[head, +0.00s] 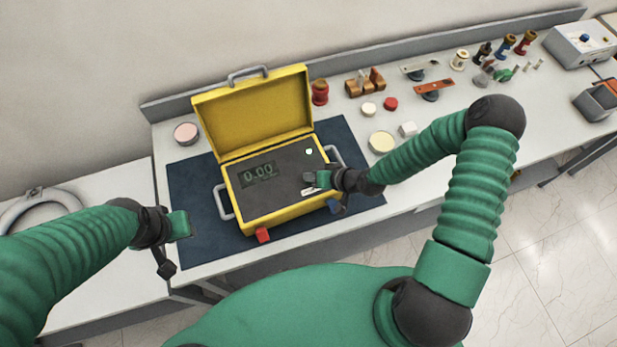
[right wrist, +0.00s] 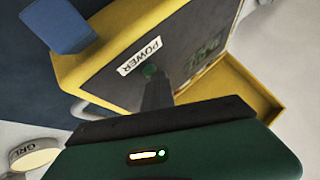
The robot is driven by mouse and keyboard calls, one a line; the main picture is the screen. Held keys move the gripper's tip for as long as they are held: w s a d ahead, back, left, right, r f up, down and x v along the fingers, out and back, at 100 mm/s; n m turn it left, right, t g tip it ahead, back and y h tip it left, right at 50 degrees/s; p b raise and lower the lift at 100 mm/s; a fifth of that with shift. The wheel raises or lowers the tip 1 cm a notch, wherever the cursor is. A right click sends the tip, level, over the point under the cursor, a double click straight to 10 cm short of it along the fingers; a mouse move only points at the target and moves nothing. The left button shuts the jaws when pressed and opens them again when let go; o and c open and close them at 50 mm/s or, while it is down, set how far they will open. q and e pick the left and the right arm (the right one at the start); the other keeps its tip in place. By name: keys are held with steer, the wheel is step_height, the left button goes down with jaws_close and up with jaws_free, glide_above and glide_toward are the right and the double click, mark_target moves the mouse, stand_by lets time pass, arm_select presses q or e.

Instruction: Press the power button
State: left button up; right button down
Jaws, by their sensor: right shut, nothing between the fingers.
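The open yellow case (head: 285,215) lies on a dark blue mat, its lid (head: 255,110) raised. Its dark panel (head: 275,190) has a display reading 0.00 (head: 258,173). My right gripper (head: 309,180) is shut and empty over the panel's right side, hiding the button in the head view. In the right wrist view its dark fingertips (right wrist: 155,82) are right at the button; I cannot tell if they touch. My left gripper (head: 168,267) hangs left of the case; its jaws are unclear.
A pale round spot (head: 309,152) is on the panel's upper right. A red block (head: 262,235) and a blue block (head: 335,206) project at the case's front. Several jars and small parts stand behind and right. The blue mat (head: 195,185) is clear at left.

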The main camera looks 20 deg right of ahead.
steer(key=shift+r, duration=0.35)
step_height(320, 180, up, 6)
steer(key=p, duration=0.5)
steer(key=shift+r, duration=0.1)
